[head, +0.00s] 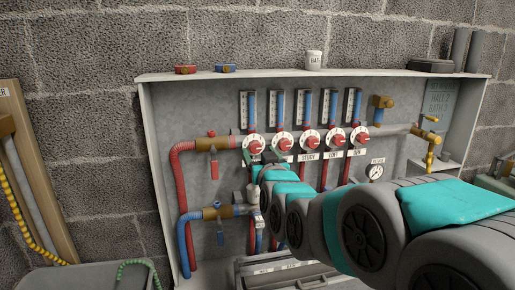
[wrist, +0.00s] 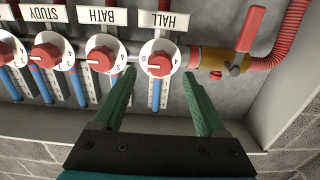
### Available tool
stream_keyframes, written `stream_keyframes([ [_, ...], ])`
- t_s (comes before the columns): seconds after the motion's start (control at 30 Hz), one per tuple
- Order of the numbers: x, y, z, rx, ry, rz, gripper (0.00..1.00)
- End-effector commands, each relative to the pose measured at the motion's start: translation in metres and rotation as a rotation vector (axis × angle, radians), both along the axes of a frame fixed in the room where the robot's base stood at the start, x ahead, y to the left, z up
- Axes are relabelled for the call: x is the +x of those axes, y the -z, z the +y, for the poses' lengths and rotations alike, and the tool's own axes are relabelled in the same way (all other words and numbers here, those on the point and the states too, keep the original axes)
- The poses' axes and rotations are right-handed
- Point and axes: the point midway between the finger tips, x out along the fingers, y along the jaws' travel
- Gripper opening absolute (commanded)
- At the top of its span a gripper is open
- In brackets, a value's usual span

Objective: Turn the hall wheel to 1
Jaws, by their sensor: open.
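The hall wheel (wrist: 160,62) is a red knob on a white numbered dial, beside the HALL label (wrist: 164,21), in the upside-down wrist view. Its pale mark points left in that view, near the 0; the exact setting is hard to read. In the head view the hall wheel (head: 253,143) is the leftmost dial in the row. My gripper (wrist: 159,74) is open, its two green fingers on either side of the dial and apart from the knob. In the head view my gripper (head: 263,160) is just below the dial, and its own arm covers the hall label.
The bath wheel (wrist: 103,57) sits close beside the hall wheel, with further dials in the row. A brass valve with a red lever (wrist: 252,28) and a red hose (head: 178,165) are on the other side. A gauge (head: 375,172) is to the right. A ledge edges the panel.

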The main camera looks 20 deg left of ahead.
Motion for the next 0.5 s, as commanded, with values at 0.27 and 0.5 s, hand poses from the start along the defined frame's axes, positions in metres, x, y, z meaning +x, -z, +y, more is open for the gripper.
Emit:
stream_keyframes([
  [0.27,0.027,0.001,0.017,-0.002,0.0,0.002,0.74],
  [0.5,0.031,0.001,0.019,-0.002,0.0,0.001,0.74],
])
